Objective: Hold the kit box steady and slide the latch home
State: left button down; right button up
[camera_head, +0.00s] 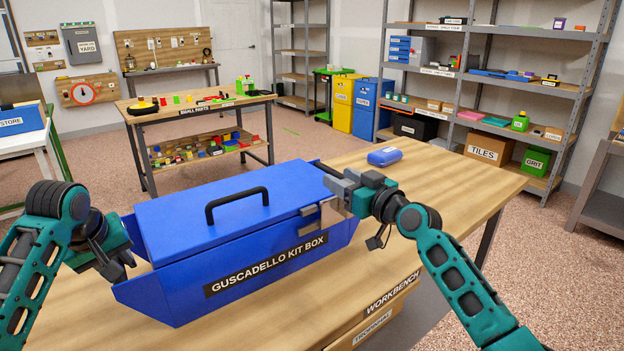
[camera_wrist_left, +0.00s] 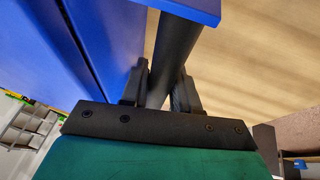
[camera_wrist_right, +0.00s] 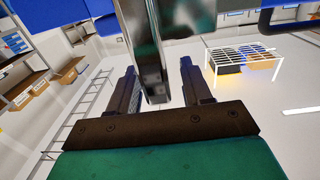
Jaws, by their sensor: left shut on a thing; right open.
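The blue kit box (camera_head: 190,270), labelled "GUSCADELLO KIT BOX", stands on the workbench with its lid (camera_head: 230,205) down. A metal latch (camera_head: 331,212) sits at its front right; in the right wrist view it is a shiny bar (camera_wrist_right: 148,45). My right gripper (camera_head: 345,190) is open at the latch, with the bar between its spread fingers (camera_wrist_right: 160,75); whether they touch it is unclear. My left gripper (camera_head: 125,262) is at the box's left end, shut on a dark round bar (camera_wrist_left: 172,60) beside the blue wall; its fingertips are mostly hidden in the head view.
A black carry handle (camera_head: 237,203) stands up from the lid. A small blue case (camera_head: 384,156) lies on the workbench (camera_head: 440,175) behind my right gripper. The bench's right part is clear. Shelves and a small-parts table (camera_head: 195,104) stand farther back.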

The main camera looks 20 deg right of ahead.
jog(key=shift+w+a, duration=0.15)
jog(key=shift+w, duration=0.1)
jog(key=shift+c, duration=0.3)
grip_shut()
jog(key=shift+f, duration=0.1)
